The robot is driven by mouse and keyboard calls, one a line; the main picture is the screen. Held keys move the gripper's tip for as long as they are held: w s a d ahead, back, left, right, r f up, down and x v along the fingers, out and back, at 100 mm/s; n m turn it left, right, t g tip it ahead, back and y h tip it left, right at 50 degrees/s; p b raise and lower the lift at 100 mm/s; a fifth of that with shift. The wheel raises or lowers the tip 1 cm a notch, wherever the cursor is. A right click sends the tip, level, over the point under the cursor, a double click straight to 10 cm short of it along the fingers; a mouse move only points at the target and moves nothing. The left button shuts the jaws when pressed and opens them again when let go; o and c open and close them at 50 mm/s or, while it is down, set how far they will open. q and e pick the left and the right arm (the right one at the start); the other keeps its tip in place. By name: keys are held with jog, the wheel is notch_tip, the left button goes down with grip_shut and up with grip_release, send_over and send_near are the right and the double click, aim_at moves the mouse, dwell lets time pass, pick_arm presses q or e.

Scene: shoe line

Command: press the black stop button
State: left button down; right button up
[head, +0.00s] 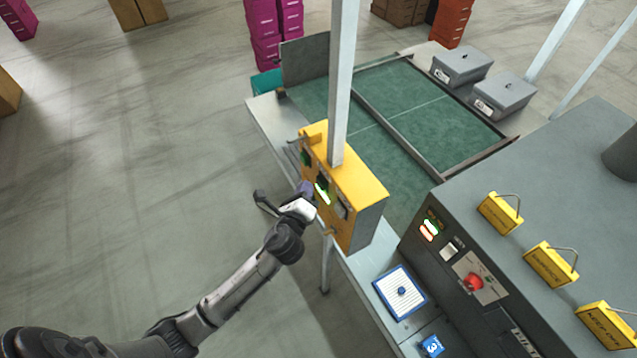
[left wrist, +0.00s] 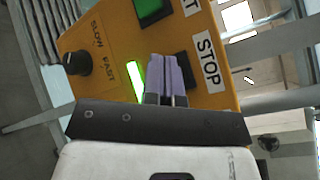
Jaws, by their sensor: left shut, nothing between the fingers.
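The yellow control box (head: 361,191) is fixed to a pale post beside the conveyor. In the left wrist view its panel (left wrist: 106,60) fills the top. The black stop button (left wrist: 187,69) sits beside the white STOP label (left wrist: 209,62) and is partly hidden behind my fingers. My left gripper (head: 306,190) is at the front face of the box. Its purple fingers (left wrist: 167,78) are together and empty, in front of the panel by the black button. I cannot tell whether the tips touch the button. My right gripper is not in view.
The panel also has a green button (left wrist: 152,9), a lit green strip (left wrist: 136,80) and a black SLOW/FAST knob (left wrist: 77,62). A grey machine with a red button (head: 473,282) stands at right. The green conveyor (head: 405,105) lies behind. Open floor is at left.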

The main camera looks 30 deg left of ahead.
pick_arm(q)
jog(key=shift+w+d, duration=0.1)
jog(key=shift+w+d, duration=0.1)
jog(key=shift+w, duration=0.15)
jog(key=shift+w+d, duration=0.25)
jog(key=shift+w, duration=0.2)
dwell(0.9)
jog(key=shift+s, duration=0.1)
jog(key=shift+s+a+p, duration=0.45)
jog(key=shift+s, duration=0.3)
jog(key=shift+s+a+p, duration=0.2)
jog(key=shift+s+a, duration=0.15)
jog(key=shift+s, duration=0.4)
jog(key=shift+s+a+p, duration=0.15)
jog(key=shift+s+a, duration=0.25)
jog(key=shift+s, duration=0.35)
jog(key=shift+s+a+p, duration=0.2)
jog(key=shift+s+a, duration=0.15)
jog(key=shift+s, duration=0.4)
